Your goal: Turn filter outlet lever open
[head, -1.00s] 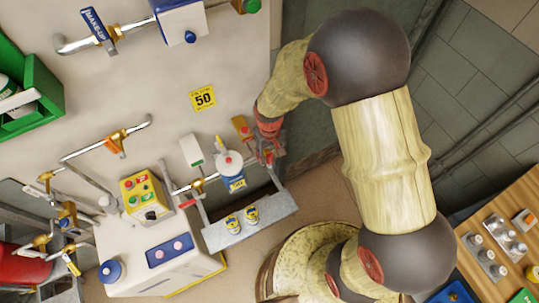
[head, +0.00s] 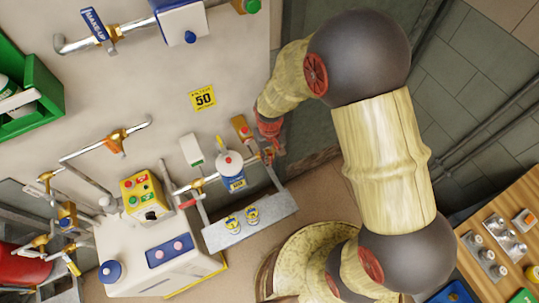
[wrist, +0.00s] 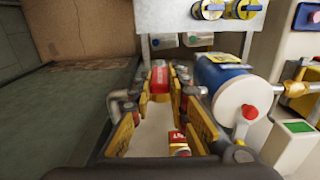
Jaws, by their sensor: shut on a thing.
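The filter outlet lever, a red handle (wrist: 160,80) with pale lettering, lies between my gripper's yellow finger pads in the wrist view. My gripper (wrist: 159,95) is shut on it, with one pad on each side. In the head view my gripper (head: 270,150) is at the right end of the filter pipe, and the lever is largely hidden there. The blue filter (wrist: 222,72) with a white cap and red knob is right beside the fingers in the wrist view. It also shows in the head view (head: 234,181), left of my gripper.
A grey shelf (head: 250,223) with yellow-and-blue fittings is below the filter. A white box (head: 191,150) is on the wall left of the filter. A wooden table (head: 505,220) stands at right.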

